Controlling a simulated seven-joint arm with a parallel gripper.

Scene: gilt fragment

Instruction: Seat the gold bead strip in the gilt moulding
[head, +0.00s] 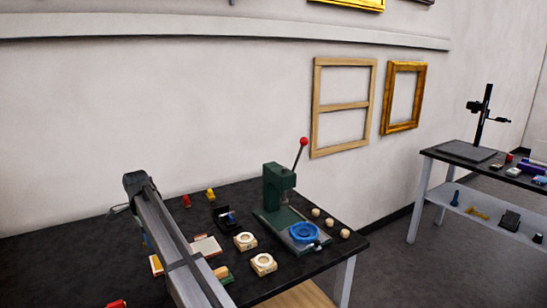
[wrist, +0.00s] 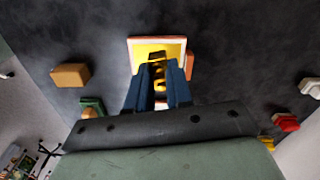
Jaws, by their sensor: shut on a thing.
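In the wrist view my gripper (wrist: 159,72) has its two dark blue fingers closed around a small gold, knobbly piece, which looks like the gold bead strip (wrist: 158,60). Beyond the fingertips is a yellow panel with a pale and orange rim, which may be the gilt moulding (wrist: 135,50). The strip overlaps it in the picture; I cannot tell whether they touch. In the head view my arm hides the gripper and the strip. Parts of a pale and orange item (head: 207,246) show beside the arm.
A green press (head: 276,187) with a red-knobbed lever and blue dish (head: 304,233) stands right on the dark table (head: 80,245). Pale blocks with rings (head: 263,264) sit nearer the arm. In the wrist view, a tan block (wrist: 70,76) and red piece (wrist: 286,123) lie to the sides.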

